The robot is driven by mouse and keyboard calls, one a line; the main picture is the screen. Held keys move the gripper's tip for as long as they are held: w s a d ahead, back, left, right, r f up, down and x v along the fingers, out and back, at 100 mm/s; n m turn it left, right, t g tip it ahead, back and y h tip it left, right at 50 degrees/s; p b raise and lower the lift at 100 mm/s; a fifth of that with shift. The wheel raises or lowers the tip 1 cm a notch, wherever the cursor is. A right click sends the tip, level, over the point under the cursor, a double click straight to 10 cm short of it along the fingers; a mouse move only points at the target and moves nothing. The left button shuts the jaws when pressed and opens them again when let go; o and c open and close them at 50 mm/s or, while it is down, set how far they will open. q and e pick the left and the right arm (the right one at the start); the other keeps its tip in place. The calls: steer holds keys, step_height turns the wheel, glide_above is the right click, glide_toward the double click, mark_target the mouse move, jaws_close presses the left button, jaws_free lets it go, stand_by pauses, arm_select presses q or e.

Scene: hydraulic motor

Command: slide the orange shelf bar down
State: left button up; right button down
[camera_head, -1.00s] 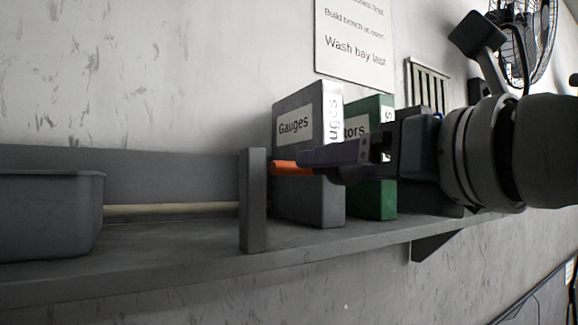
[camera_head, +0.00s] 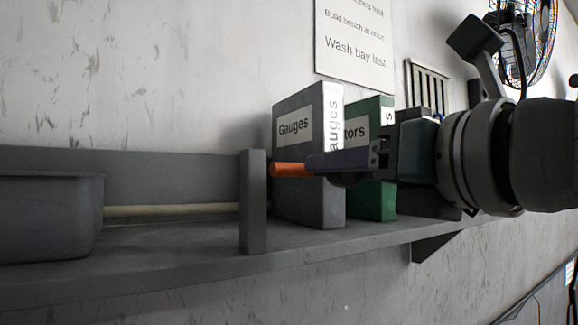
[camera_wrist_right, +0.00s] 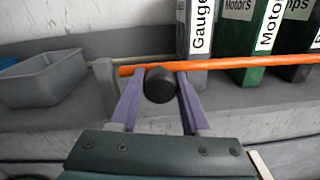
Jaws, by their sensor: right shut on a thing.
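The orange bar (camera_wrist_right: 225,64) runs across the front of the shelf, before the binders, in the right wrist view. In the head view only its left end (camera_head: 290,169) shows, just right of a grey upright post; my right gripper hides the rest. My right gripper (camera_wrist_right: 160,86) has its purple fingers shut on a round black knob (camera_wrist_right: 161,85) that appears to sit on the bar's front. In the head view my right gripper (camera_head: 325,163) reaches in from the right, level with the bar. My left gripper is not in view.
Behind the bar stand a grey "Gauges" binder (camera_head: 292,125) and a green binder (camera_head: 376,200). The grey post (camera_head: 253,200) stands left of them.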

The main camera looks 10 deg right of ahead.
stand_by(0.8)
step_height(320, 180, down, 7)
steer(key=b, duration=0.5)
steer(key=shift+c, duration=1.9)
jaws_free()
steer(key=shift+r, duration=0.15)
